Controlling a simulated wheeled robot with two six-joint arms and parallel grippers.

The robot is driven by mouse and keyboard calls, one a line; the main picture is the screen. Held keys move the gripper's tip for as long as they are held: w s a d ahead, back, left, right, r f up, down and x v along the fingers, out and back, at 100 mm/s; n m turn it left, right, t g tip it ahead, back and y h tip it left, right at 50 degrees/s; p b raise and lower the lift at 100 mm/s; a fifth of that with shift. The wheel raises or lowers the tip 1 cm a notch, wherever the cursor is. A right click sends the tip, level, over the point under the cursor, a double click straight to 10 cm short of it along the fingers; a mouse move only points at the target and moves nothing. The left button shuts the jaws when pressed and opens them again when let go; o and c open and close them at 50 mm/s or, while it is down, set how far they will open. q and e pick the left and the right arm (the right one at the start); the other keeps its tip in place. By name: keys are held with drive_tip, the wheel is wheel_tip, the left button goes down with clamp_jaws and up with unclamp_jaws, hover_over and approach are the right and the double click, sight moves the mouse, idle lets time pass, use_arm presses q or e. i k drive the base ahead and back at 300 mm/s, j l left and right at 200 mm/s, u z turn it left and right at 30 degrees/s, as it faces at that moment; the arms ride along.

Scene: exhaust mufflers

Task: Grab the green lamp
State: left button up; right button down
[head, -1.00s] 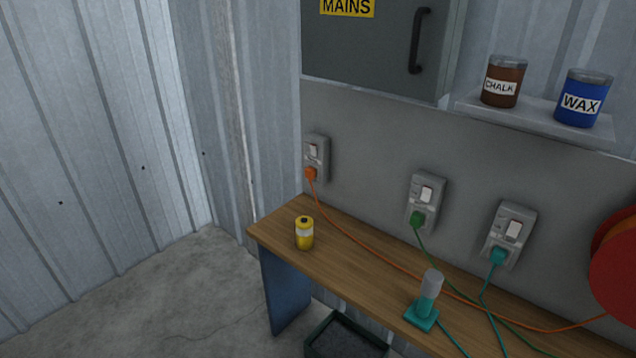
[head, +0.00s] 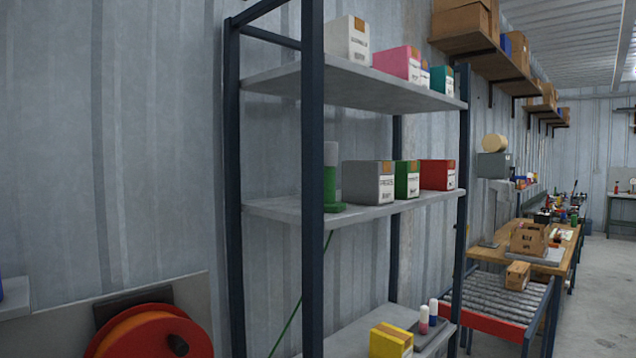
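The green lamp (head: 330,186) stands upright on the middle shelf of a dark-framed rack. It has a green body and a pale top, and the rack's front post partly hides it. A green cable (head: 289,325) hangs down from the shelf near it. A grey box (head: 367,182), a green box (head: 406,179) and a red box (head: 437,175) stand to its right on the same shelf. Neither of my grippers is in view.
The rack's middle shelf (head: 275,208) has dark posts at its corners. A red and orange reel (head: 145,335) is at the lower left. A roller table (head: 500,300) and a wooden workbench (head: 490,254) stand farther right. Open floor (head: 603,290) shows at the far right.

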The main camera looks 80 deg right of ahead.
sight(330, 148)
drive_tip(key=z, duration=2.75)
drive_tip(key=i+l+u, duration=0.1)
drive_tip(key=l, duration=0.25)
